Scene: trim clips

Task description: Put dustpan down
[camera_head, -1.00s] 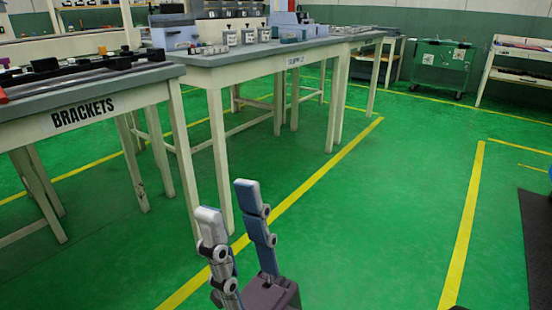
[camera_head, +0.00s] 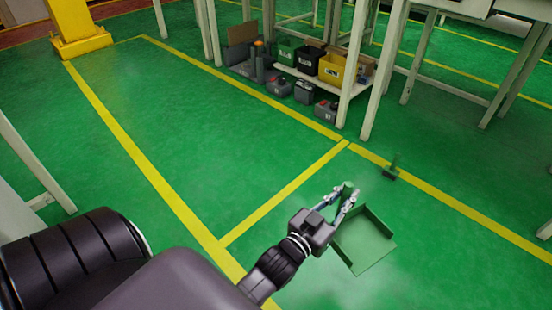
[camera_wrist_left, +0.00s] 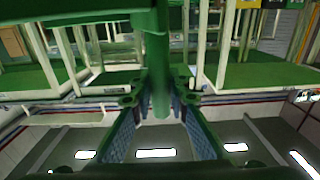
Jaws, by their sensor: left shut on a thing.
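A green dustpan (camera_head: 364,243) shows right of centre in the head view, its open tray facing up, low over or on the green floor. I cannot tell whether it touches the floor. My left gripper (camera_head: 346,196) is beside its upper left edge, with its fingers closed around the dustpan's green upright handle (camera_head: 347,187). In the left wrist view the green handle (camera_wrist_left: 158,75) stands between the two fingers (camera_wrist_left: 160,112). The fingers hide part of the handle. My right gripper is not in view.
A small green brush-like object (camera_head: 391,171) stands on the floor by the yellow line, beyond the dustpan. A low shelf (camera_head: 335,88) with bins and canisters is at the back, among pale table legs. A yellow post (camera_head: 80,25) is far left. Floor left of the dustpan is clear.

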